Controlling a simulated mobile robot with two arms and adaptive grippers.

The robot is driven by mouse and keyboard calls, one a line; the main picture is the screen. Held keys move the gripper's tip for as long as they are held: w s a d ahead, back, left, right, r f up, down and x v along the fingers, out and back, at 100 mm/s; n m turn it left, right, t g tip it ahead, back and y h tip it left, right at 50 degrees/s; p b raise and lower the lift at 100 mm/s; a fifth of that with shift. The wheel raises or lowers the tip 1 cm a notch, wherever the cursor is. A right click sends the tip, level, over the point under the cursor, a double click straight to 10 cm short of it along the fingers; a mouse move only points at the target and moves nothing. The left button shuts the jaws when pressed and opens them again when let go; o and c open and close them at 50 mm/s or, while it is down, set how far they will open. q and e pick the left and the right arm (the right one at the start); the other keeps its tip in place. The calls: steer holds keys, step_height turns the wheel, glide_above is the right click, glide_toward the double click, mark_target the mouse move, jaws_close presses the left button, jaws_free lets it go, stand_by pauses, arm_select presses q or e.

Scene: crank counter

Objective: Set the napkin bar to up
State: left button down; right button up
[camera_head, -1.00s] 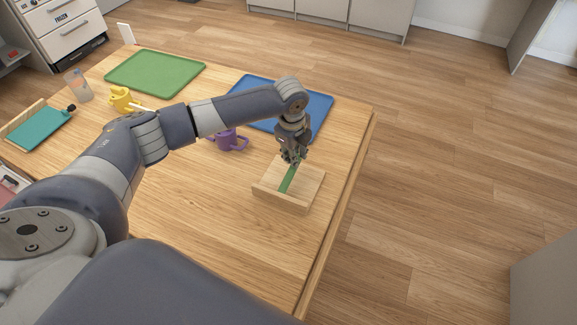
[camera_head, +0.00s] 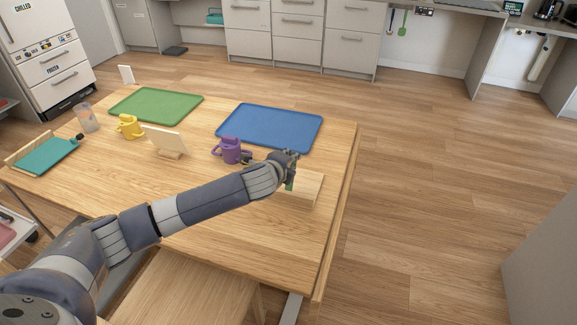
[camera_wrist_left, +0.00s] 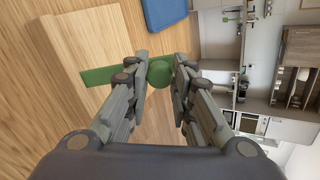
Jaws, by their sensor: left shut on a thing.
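The napkin bar is a green bar (camera_wrist_left: 98,76) with a rounded green knob at its end, mounted on a pale wooden block (camera_head: 306,190). The block stands near the table's right edge in the head view and also shows in the wrist view (camera_wrist_left: 72,42). My left gripper (camera_wrist_left: 160,78) is shut on the bar at its knob end, with a finger on each side. In the head view my left gripper (camera_head: 288,158) is above the block, and only a short piece of the bar (camera_head: 290,184) shows below it. My right gripper is out of view.
A purple mug (camera_head: 230,150) stands left of my gripper, in front of a blue tray (camera_head: 270,124). A white card on a stand (camera_head: 165,140), a yellow mug (camera_head: 129,127), a green tray (camera_head: 156,104) and a glass (camera_head: 88,118) are further left. The table's front middle is bare.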

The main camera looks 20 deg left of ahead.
arm_select(q)
steer(key=s+t, duration=0.1)
steer(key=s+b, duration=0.1)
steer(key=s, duration=0.1)
steer(key=shift+s+d+f+t, duration=0.15)
steer(key=shift+f+t, duration=0.2)
steer(key=shift+t, duration=0.05)
steer(key=shift+s+f, duration=0.1)
steer(key=shift+f, duration=0.05)
stand_by(0.3)
steer(key=c, duration=1.4)
jaws_free()
steer(key=shift+r, duration=0.2)
steer(key=v, duration=1.2)
